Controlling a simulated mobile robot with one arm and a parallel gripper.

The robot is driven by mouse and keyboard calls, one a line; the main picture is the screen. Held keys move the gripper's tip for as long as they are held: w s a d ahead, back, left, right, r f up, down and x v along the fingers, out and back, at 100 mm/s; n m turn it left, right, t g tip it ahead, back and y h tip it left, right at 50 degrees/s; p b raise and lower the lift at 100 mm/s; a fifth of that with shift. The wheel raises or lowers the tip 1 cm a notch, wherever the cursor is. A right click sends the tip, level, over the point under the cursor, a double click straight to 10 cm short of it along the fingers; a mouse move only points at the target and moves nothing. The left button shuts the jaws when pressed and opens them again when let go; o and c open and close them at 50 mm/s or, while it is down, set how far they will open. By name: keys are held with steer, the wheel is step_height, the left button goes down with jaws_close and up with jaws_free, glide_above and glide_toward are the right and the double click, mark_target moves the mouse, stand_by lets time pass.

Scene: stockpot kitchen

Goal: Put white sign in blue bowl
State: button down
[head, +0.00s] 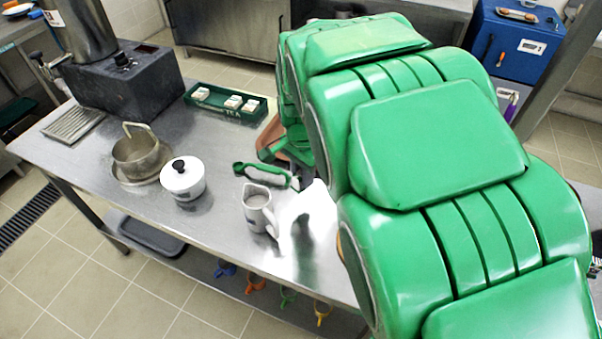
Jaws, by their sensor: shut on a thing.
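My green arm fills the right half of the head view. My gripper (306,180) is low over the steel table, largely hidden behind the arm. It is shut on a bright white shape, which I take for the white sign (312,207); its outline blends with glare on the table, and its lower edge is unclear. I cannot tell whether it touches the table. I see no blue bowl; my arm hides much of the table's right side.
A brown object (272,137) is partly hidden. A blue box (515,50) stands beyond.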

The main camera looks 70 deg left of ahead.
steer(key=s+d+r, duration=0.2)
steer(key=d+r, duration=0.3)
steer(key=d, duration=0.5)
steer(key=shift+s+r, duration=0.2)
steer(key=w+d+r+m, duration=0.25)
steer(key=w+d, duration=0.45)
steer(key=w, duration=0.5)
steer(key=w+d+r+m, duration=0.25)
steer(key=w+d, duration=0.45)
steer(key=w, duration=0.5)
steer(key=w+d+r+m, duration=0.1)
steer(key=w+d+r, duration=0.3)
steer(key=w+d, duration=0.55)
steer(key=w+d+f+m, duration=0.2)
steer(key=w+d, duration=0.6)
steer(key=w, duration=0.5)
steer(key=w+d+f+m, duration=0.1)
steer(key=w+d+f, duration=0.1)
steer(key=w+d, duration=0.9)
steer(key=w+a+f, duration=0.2)
steer(key=w+f, duration=0.3)
steer(key=w, duration=0.2)
steer(key=w+a+f, duration=0.2)
steer(key=w+f, duration=0.2)
steer(key=w, duration=0.4)
steer(key=shift+w+a+f, duration=0.15)
steer(key=shift+a+f, duration=0.1)
steer(key=shift+f, duration=0.1)
